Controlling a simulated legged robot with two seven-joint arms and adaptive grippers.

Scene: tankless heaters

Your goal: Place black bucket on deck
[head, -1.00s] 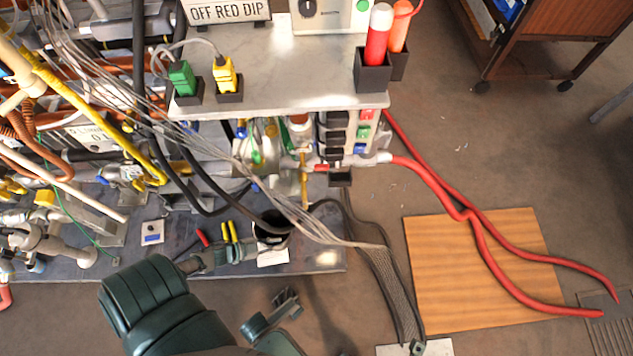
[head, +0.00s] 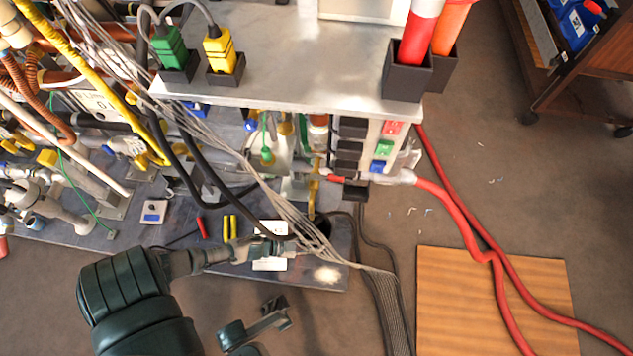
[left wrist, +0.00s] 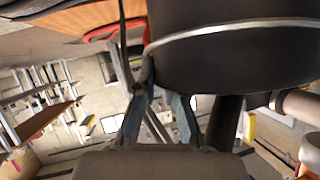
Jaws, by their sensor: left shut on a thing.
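The black bucket (head: 318,229) shows in the head view just past my left gripper (head: 288,247), mostly covered by grey cables and the gripper. In the left wrist view it is a large dark cylinder (left wrist: 235,55) with a light metal band, filling the top right. My left gripper's fingers (left wrist: 153,95) are shut on it at its side. The grey deck plate (head: 335,254) lies below, at the foot of the pipework. Whether the bucket touches it I cannot tell. A dark jointed part of mine is at the bottom of the head view; whether it is my right gripper is unclear.
Grey cables (head: 275,208) hang across the bucket area. A metal shelf (head: 290,65) overhangs behind. Red hoses (head: 460,218) run right over a wooden board (head: 480,300). Red and yellow handled tools (head: 230,228) lie on the plate.

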